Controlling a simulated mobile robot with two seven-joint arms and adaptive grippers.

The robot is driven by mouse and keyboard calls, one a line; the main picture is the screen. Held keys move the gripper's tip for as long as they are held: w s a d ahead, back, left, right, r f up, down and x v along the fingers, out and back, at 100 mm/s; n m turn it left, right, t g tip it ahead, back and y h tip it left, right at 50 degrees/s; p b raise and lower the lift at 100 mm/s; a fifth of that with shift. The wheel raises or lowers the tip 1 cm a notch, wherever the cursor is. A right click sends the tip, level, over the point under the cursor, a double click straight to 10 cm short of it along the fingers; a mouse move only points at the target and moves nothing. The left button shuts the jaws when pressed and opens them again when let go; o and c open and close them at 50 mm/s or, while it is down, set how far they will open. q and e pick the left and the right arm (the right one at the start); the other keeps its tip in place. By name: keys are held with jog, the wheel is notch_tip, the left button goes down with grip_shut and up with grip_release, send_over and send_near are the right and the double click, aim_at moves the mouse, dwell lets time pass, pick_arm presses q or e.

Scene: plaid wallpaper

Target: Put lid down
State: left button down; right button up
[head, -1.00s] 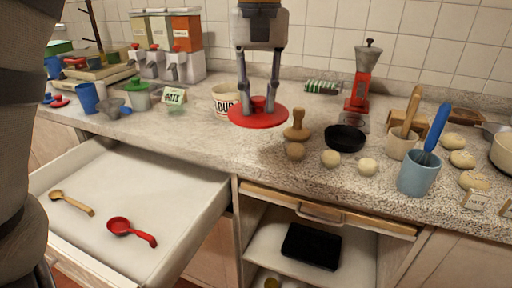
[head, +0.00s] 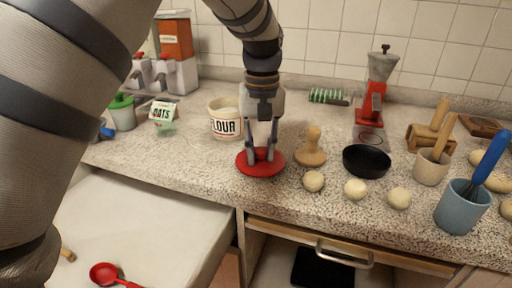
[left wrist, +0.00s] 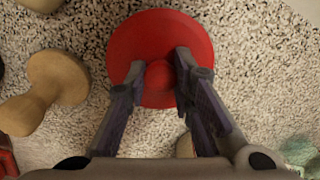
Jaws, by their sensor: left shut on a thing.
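The red lid (head: 262,168) is a round disc with a knob, low at the counter beside the flour jar. My left gripper (head: 261,155) is above it, shut on its knob, fingers pointing down. In the left wrist view the lid (left wrist: 160,40) lies flat against the speckled counter, and the fingers (left wrist: 160,75) sit on both sides of the knob. I cannot tell whether the lid touches the counter. The white flour jar (head: 226,119) stands open just behind and left of the lid. My right gripper is not in view.
A wooden press (head: 311,150) stands close right of the lid, with dough balls (head: 355,189) and a black bowl (head: 366,161) beyond. An oats packet (head: 163,112) stands left of the jar.

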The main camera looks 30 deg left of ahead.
aim_at(261, 151)
pick_arm(q)
jog(key=shift+s+r, duration=0.15)
jog(key=shift+s, duration=0.2)
jog(key=shift+w+d, duration=0.1)
jog(key=shift+w, duration=0.1)
jog(key=c, duration=1.7)
grip_release()
jog(key=shift+w+f, duration=0.1)
jog(key=shift+f, duration=0.1)
jog(key=o, duration=0.3)
jog(key=shift+o, duration=0.2)
notch_tip(261, 151, up, 12)
jog(key=shift+r, duration=0.15)
